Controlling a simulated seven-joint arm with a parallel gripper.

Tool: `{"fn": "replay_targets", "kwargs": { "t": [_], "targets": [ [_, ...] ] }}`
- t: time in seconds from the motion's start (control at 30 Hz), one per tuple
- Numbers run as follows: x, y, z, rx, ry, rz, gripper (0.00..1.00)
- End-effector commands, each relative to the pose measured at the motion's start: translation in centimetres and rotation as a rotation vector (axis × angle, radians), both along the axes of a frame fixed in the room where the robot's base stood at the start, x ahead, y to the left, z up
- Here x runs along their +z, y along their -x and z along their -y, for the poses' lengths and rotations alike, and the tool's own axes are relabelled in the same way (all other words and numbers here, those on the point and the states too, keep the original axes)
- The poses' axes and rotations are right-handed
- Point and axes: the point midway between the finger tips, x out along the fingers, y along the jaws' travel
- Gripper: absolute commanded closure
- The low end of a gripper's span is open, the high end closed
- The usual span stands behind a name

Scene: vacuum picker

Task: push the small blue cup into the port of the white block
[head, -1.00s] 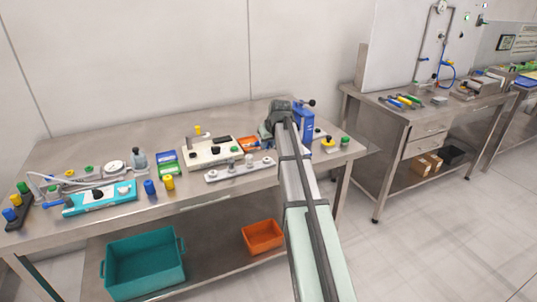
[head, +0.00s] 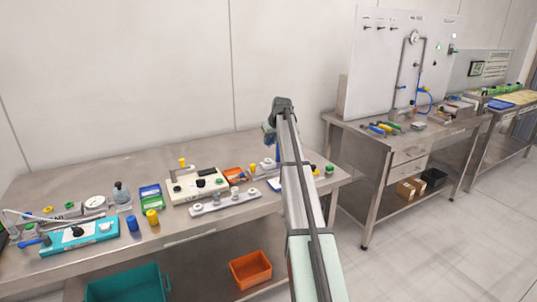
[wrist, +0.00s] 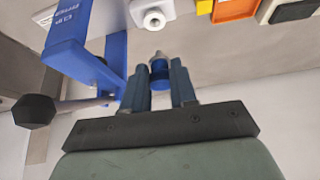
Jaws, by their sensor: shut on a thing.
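In the wrist view my gripper (wrist: 160,88) is shut on the small blue cup (wrist: 159,76), which sits between the two fingertips with a grey tip pointing away. The white block (wrist: 151,12) is at the top edge of the wrist view, its round port facing the cup. A gap shows between the cup's tip and the port. In the head view my gripper (head: 272,130) is above the right part of the bench. The cup cannot be made out there.
A blue frame (wrist: 85,45) with a black knob (wrist: 35,111) stands close to the left of my fingers in the wrist view. An orange tray (wrist: 235,10) lies beyond. The steel bench (head: 190,234) holds several other parts, including a teal device (head: 80,237).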

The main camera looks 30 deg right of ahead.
Motion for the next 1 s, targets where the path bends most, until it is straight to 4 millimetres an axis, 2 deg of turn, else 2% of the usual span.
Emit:
{"fn": "replay_targets", "kwargs": {
  "t": [0.03, 0.1, 0.47, 1.0],
  "targets": [
    [0.3, -1.1, 0.4, 0.008, 0.0, -0.003, 1.0],
    [0.4, -1.7, 0.6, 0.017, -0.001, -0.006, 1.0],
    [-0.1, -1.5, 0.3, 0.065, 0.009, -0.019, 1.0],
    [-3.8, -1.5, 0.3, 0.062, 0.009, -0.017, 1.0]
  ]
}}
